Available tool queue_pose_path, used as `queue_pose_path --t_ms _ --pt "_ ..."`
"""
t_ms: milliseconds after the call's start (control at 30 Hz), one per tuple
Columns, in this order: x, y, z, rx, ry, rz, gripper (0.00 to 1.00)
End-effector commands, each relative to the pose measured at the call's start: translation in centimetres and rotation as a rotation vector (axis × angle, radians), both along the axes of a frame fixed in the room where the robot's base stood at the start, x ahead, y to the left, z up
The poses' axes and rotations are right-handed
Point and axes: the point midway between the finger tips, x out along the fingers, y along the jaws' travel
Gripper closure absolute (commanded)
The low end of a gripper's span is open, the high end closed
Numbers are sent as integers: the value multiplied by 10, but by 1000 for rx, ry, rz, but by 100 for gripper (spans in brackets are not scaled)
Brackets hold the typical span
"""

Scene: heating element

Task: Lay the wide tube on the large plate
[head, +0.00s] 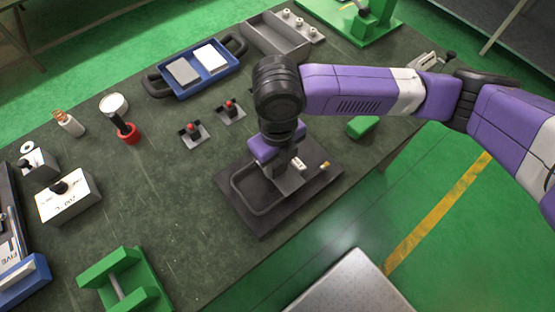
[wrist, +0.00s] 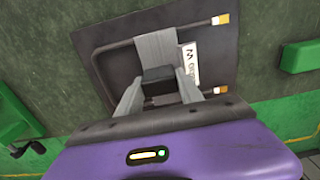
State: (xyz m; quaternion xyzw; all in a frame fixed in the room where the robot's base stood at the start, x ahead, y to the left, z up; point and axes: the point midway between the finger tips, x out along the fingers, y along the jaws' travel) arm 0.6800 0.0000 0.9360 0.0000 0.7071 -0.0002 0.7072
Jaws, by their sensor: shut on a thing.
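The wide tube (head: 243,201) is a dark U-shaped loop with brass-coloured ends. It lies over the large plate (head: 263,223), a dark flat rectangle near the table's front edge. My gripper (head: 288,180) points down over the plate and is shut on the tube. The wrist view shows the tube (wrist: 98,68) with its closed bend at the left and both brass ends at the right, inside the outline of the plate (wrist: 120,30). A white label with lettering (wrist: 189,62) shows beside my gripper (wrist: 158,75). Whether the tube touches the plate is hard to tell.
A blue tray (head: 207,88) with a grey and a white plate stands at the back. A green stand (head: 122,285) is at front left, and a green block (head: 361,127) at right. Bare tabletop lies left of the plate.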

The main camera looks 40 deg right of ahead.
Motion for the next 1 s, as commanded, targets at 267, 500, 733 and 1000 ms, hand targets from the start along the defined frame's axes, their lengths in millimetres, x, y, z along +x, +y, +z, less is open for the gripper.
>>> queue_pose_path --t_ms 267,500,733,1000 --pt "0 0 -4 0 -2 0 100" --pt "0 0 -7 -1 -1 0 49" --pt "0 0 -7 0 0 0 35" --pt "0 0 -1 0 -1 0 35"
